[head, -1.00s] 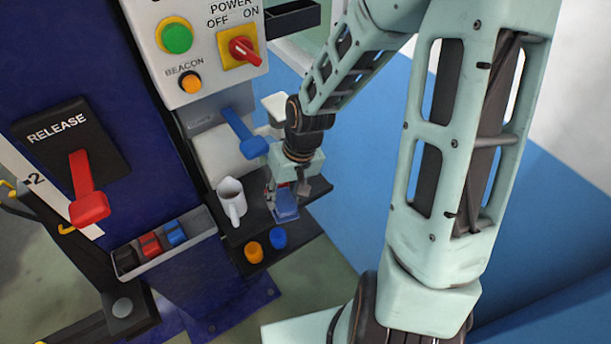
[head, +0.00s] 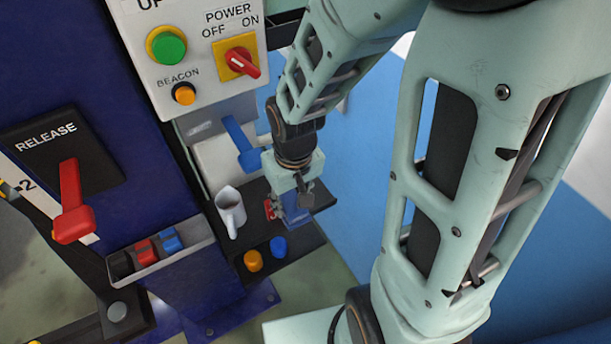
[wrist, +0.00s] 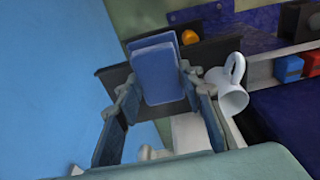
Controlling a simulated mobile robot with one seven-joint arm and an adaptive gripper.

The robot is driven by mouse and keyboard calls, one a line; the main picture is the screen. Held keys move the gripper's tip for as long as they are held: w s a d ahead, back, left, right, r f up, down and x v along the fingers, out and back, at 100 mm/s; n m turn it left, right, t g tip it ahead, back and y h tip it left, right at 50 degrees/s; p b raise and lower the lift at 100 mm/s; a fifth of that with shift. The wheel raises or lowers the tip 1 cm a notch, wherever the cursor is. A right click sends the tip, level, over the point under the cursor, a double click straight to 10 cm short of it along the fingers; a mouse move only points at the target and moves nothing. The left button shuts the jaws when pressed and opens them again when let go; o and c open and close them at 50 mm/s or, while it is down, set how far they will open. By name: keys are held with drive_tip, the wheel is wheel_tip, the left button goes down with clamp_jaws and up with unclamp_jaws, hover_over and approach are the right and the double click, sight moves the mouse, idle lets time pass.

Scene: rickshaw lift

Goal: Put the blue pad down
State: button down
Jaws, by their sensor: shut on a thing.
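The blue pad (wrist: 158,72) is a flat rectangular block, held between the two fingers of my gripper (wrist: 160,95) in the wrist view. In the head view the blue pad (head: 297,211) shows below my gripper (head: 290,203), over the black shelf (head: 262,190). My gripper is shut on the pad. The shelf also shows behind the pad in the wrist view (wrist: 115,78). I cannot tell whether the pad touches the shelf.
A blue lever (head: 240,142) sticks out above. A red release lever (head: 71,205) is further left.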

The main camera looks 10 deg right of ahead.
drive_tip(key=w+d+f+b, duration=0.2)
drive_tip(key=w+f, duration=0.1)
drive_tip(key=w, duration=0.1)
drive_tip(key=w+d+f+b, duration=0.2)
drive_tip(key=w+f, duration=0.1)
drive_tip(key=w+d+f+b, duration=0.1)
drive_tip(key=w+d+f, duration=0.1)
drive_tip(key=w+f, duration=0.1)
drive_tip(key=shift+w+d+f+b, duration=0.15)
drive_tip(key=shift+w+b, duration=0.05)
drive_tip(key=shift+w, duration=0.25)
drive_tip(key=shift+w+d+f+b, duration=0.1)
drive_tip(key=shift+w+d+b, duration=0.1)
drive_tip(key=shift+w, duration=0.2)
drive_tip(key=f, duration=0.1)
drive_tip(key=f+b, duration=0.2)
drive_tip(key=shift+w+d+f, duration=0.1)
drive_tip(key=shift+w+f, duration=0.05)
drive_tip(key=shift+w, duration=0.1)
drive_tip(key=shift+s, duration=0.1)
drive_tip(key=c, duration=1.4)
unclamp_jaws()
drive_tip(key=shift+o, duration=1.1)
